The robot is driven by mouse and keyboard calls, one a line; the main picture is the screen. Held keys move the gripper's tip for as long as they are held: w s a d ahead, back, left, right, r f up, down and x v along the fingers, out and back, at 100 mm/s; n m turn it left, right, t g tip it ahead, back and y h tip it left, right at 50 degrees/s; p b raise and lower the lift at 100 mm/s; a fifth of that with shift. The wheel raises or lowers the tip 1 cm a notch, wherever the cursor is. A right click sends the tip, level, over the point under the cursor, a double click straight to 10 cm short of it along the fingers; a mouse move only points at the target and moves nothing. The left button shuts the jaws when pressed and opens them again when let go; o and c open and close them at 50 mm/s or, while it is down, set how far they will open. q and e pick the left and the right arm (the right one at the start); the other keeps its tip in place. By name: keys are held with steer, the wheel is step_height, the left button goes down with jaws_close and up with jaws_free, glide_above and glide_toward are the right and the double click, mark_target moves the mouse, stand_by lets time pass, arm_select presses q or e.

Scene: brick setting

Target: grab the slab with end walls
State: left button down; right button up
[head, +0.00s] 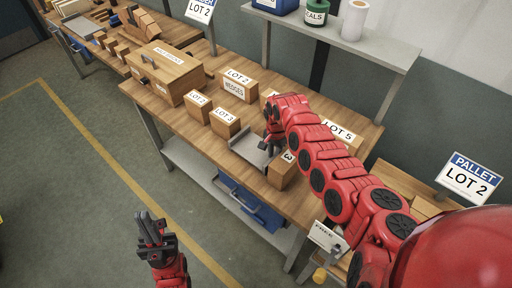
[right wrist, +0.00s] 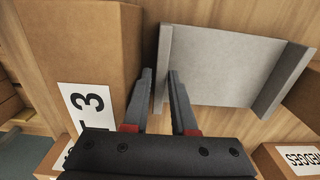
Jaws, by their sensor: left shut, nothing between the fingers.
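The slab with end walls, a grey plate with a raised wall at each end, lies on the wooden bench in the head view (head: 247,151). In the right wrist view the slab (right wrist: 228,68) fills the upper right. My right gripper (right wrist: 157,75) is open, with one finger on each side of the slab's left end wall. A gap shows beside the wall; I cannot tell whether a finger touches it. In the head view my right gripper (head: 270,147) is over the slab's right end. My left gripper (head: 152,226) is shut and empty, over the floor away from the bench.
A cardboard box marked 3 (right wrist: 85,50) stands close beside the left finger. A shelf (head: 330,35) rises at the back. The floor at left is clear.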

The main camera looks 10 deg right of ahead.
steer(key=shift+w+f, duration=0.1)
steer(key=shift+f, duration=0.25)
jaws_close()
stand_by(1.2)
